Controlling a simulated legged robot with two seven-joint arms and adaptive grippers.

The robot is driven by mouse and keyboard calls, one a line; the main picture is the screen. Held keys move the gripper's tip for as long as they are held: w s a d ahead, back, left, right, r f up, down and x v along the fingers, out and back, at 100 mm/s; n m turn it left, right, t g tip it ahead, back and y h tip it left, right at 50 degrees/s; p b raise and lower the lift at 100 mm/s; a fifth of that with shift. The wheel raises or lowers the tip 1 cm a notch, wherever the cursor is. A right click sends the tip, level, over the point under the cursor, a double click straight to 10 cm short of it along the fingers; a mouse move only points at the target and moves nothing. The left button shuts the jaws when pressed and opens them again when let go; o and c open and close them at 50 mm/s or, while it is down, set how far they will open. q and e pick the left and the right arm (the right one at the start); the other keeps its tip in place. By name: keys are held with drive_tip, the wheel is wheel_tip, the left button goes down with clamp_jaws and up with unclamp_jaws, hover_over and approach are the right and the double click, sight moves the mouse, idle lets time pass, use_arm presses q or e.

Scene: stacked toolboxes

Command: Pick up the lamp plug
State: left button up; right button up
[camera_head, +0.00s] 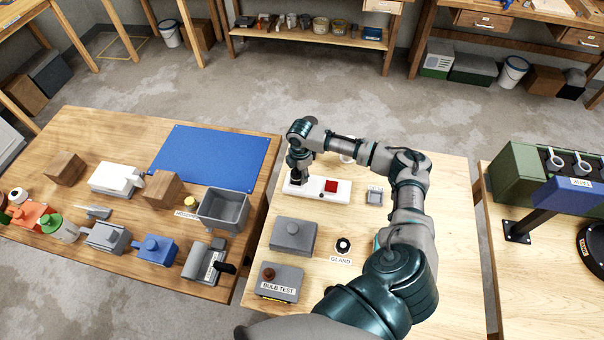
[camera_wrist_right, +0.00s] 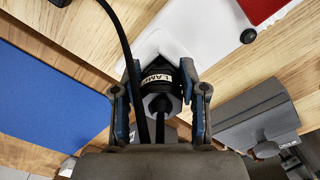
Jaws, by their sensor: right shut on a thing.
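The lamp plug (camera_wrist_right: 158,82) is a dark plug with a white label reading "LAMP" in the right wrist view, with a black cable running from it. My right gripper (camera_wrist_right: 160,72) is shut on it, with one finger on each side. In the head view, my right gripper (camera_head: 298,184) points down at the left end of a white block with a red switch (camera_head: 322,189), and hides the plug there. I cannot tell whether the plug is seated in the block or just above it. My left gripper is out of view.
A grey box (camera_head: 294,236), a bulb test box (camera_head: 280,281) and a round gland piece (camera_head: 343,246) stand nearer on the same table. A small grey box (camera_head: 374,196) is to the right. The left table holds a blue mat (camera_head: 205,157) and a grey bin (camera_head: 224,210).

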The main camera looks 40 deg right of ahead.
sight(296, 171)
drive_tip(key=shift+a+f, duration=0.15)
drive_tip(key=shift+a, duration=0.8)
drive_tip(key=shift+c, duration=0.3)
drive_tip(key=shift+w+a, duration=0.1)
drive_tip(key=shift+a, duration=0.25)
drive_tip(key=shift+c, duration=0.4)
drive_tip(key=shift+d, duration=0.55)
clamp_jaws()
drive_tip(key=shift+r, duration=0.2)
drive_tip(key=shift+w+a+r+p, duration=0.1)
drive_tip(key=shift+r+p, duration=0.5)
drive_tip(key=shift+p, duration=0.25)
drive_tip(key=shift+r+p, duration=0.4)
drive_tip(key=shift+r, duration=0.05)
drive_tip(key=shift+r+p, duration=0.25)
drive_tip(key=shift+p, duration=0.05)
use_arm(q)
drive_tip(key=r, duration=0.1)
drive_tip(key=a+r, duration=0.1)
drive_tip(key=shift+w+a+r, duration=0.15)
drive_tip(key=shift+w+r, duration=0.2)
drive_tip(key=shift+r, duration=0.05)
use_arm(e)
drive_tip(key=shift+d+f, duration=0.1)
drive_tip(key=shift+d, duration=0.1)
